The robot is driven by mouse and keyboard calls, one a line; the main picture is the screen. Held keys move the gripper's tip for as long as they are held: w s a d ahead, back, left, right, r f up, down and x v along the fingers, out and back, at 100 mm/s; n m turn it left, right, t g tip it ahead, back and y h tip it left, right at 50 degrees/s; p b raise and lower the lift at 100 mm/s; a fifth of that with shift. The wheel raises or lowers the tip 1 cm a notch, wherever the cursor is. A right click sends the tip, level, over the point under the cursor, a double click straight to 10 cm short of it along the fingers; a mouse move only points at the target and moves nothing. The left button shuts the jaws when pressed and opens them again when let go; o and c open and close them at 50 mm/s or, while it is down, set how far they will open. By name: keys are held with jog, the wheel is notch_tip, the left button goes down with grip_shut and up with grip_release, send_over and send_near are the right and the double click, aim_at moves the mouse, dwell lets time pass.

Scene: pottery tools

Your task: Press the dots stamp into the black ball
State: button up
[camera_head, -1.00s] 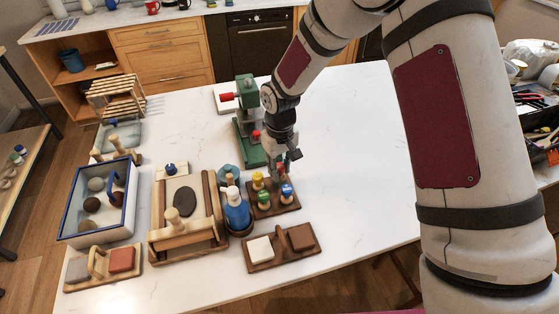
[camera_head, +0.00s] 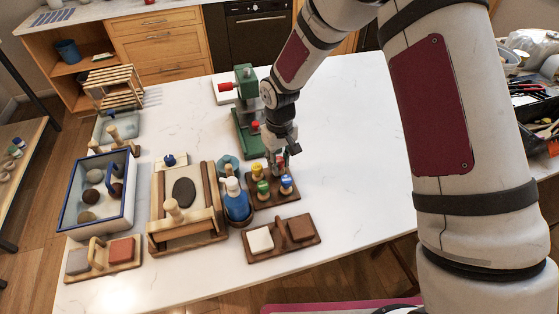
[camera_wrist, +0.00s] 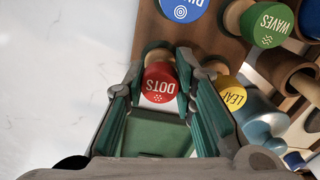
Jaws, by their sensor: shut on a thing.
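The red dots stamp (camera_wrist: 160,85), its cap lettered DOTS, is between the fingers of my gripper (camera_wrist: 172,72) in the wrist view. My gripper is shut on it at the stamp rack (camera_head: 262,203); I cannot tell whether the stamp is lifted. In the head view my gripper (camera_head: 280,157) largely hides this stamp. A black, flattened oval piece (camera_head: 184,192) lies on the wooden roller frame in the middle of the table. It is the only clearly black clay I see, left of my gripper.
Beside the gripper in the rack stand the yellow leaf stamp (camera_wrist: 230,92), green waves stamp (camera_wrist: 268,25) and a blue stamp (camera_wrist: 184,8). A blue bottle (camera_head: 236,203) stands between rack and roller frame (camera_head: 212,232). A green press (camera_head: 246,110) stands behind. The table's right is clear.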

jog(key=shift+f, duration=0.2)
jog(key=o, duration=1.1)
jog(key=shift+o, duration=0.2)
jog(key=s+d+r+m+t, duration=0.1)
jog(key=d+r, duration=0.2)
jog(key=r, duration=0.8)
jog(key=s+d+r+t, duration=0.1)
jog(key=s+d+r, duration=0.15)
jog(key=r, duration=0.85)
jog(key=s+d+r+m+t+b, duration=0.1)
jog(key=s+d+r+m, duration=0.1)
jog(key=s+d+r, duration=0.3)
jog(key=s+d+r+m+t+b, duration=0.1)
jog(key=s+d+r, duration=0.4)
jog(key=s, duration=0.9)
jog(key=shift+d+m+t+b, duration=0.3)
jog(key=shift+d+m+t, duration=0.6)
jog(key=shift+d, duration=0.35)
